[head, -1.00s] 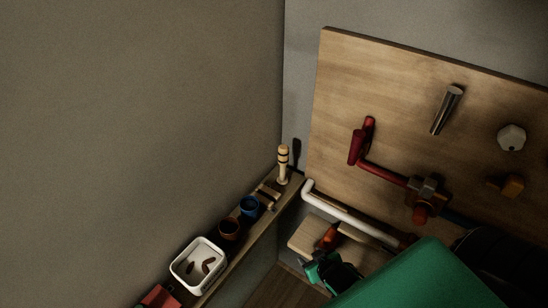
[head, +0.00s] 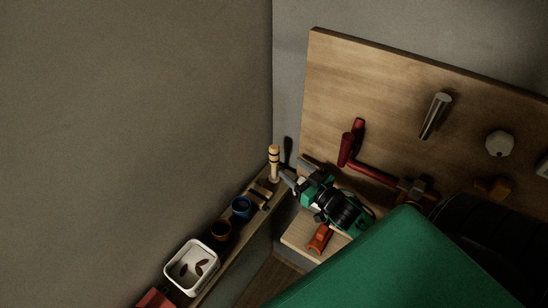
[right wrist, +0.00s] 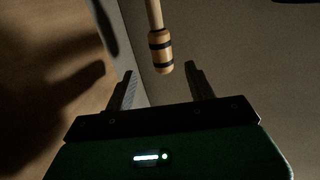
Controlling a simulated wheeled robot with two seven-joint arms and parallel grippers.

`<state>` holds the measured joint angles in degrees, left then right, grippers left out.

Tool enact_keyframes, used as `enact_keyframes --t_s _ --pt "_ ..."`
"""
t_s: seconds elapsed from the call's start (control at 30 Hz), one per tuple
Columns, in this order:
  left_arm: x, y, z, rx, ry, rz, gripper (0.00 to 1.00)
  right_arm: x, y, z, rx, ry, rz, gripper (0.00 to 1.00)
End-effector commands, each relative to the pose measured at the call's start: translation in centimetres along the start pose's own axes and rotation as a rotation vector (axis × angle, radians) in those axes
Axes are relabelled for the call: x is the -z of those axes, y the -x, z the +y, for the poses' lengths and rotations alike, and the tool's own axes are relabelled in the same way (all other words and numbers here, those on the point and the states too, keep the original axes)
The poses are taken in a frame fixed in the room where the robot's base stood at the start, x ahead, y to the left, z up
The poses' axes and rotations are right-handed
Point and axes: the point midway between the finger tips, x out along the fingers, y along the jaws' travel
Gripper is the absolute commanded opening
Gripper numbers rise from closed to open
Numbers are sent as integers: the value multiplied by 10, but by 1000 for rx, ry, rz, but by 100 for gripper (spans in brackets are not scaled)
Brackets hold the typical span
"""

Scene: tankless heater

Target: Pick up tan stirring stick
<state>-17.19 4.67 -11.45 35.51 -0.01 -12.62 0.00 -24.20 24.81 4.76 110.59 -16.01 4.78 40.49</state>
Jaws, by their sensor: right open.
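The tan stirring stick (head: 274,160), pale wood with dark bands, stands upright at the far corner end of the narrow shelf. In the right wrist view the tan stick (right wrist: 160,45) comes down from the top edge, its banded end between the finger lines and beyond the tips. My right gripper (head: 294,171) is open and empty, just right of the stick in the head view, its fingers pointing toward it. It also shows in the right wrist view (right wrist: 158,72), with no visible contact. My left gripper is out of view.
The shelf (head: 233,260) also holds small wooden pieces (head: 258,194), a blue cup (head: 241,208), a brown cup (head: 221,230), a white tray (head: 170,277) and a red item (head: 155,299). A wooden board (head: 330,75) with pipes and fittings rises at right. An orange-handled item (head: 320,238) lies below my gripper.

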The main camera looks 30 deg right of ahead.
Motion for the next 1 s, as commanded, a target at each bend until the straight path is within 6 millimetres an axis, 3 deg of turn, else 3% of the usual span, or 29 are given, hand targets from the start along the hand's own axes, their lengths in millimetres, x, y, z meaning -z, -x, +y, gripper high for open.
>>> enact_keyframes --t_s 0.3,0.57,0.8,1.0 --pt "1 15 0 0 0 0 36 2 -46 0 -1 -1 0 55" --pt "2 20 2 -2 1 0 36 2 -60 -1 -1 -1 -1 55" --pt "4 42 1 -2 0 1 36 9 -90 -3 -2 -2 -2 55" --pt "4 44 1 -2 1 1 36 5 -107 -2 -1 0 -1 55"
